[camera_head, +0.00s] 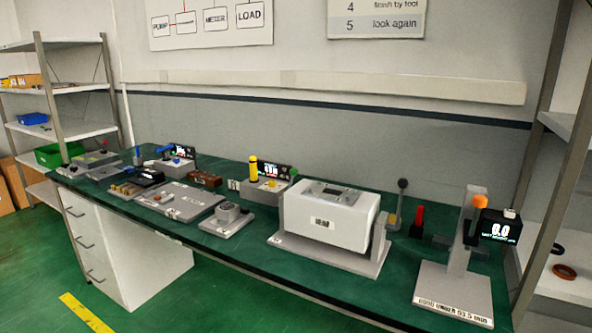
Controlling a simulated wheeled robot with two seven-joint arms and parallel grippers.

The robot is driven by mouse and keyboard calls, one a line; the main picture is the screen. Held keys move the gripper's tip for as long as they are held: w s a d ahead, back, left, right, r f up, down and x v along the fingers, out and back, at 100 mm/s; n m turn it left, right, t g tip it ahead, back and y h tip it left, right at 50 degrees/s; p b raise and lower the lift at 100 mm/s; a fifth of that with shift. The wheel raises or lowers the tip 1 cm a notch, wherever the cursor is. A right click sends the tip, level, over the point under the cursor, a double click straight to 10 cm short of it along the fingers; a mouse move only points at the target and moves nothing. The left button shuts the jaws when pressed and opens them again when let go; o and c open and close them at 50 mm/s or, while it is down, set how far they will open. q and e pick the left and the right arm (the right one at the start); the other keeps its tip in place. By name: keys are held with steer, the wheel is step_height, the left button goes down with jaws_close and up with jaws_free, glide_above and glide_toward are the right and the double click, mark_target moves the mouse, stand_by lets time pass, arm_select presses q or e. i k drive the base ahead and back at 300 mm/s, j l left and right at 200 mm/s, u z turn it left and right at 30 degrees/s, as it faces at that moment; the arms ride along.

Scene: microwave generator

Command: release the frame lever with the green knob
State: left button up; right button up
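Neither of my grippers is in view. I cannot pick out a frame lever with a clearly green knob. A small greenish spot (293,173) shows beside the yellow-handled device, too small to identify. An upright lever with a dark round knob (402,184) stands at the right end of the white box unit (328,217), near its grey end bracket (379,243); its knob colour looks dark grey.
The green-topped bench (250,262) runs across the view. A red-handled item (417,220) stands between the box unit and the stand. Several small devices crowd the left half, including one with a yellow handle (253,168). Shelves (62,130) stand at the left; the floor in front is clear.

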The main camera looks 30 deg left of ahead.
mark_target(294, 171)
steer(key=i+j, duration=0.2)
steer(key=j, duration=0.2)
steer(key=i+j, duration=0.2)
steer(key=j, duration=0.2)
steer(key=i+j, duration=0.2)
steer(key=j, duration=0.25)
steer(key=i+j, duration=0.2)
steer(key=j, duration=0.2)
steer(key=u, duration=0.05)
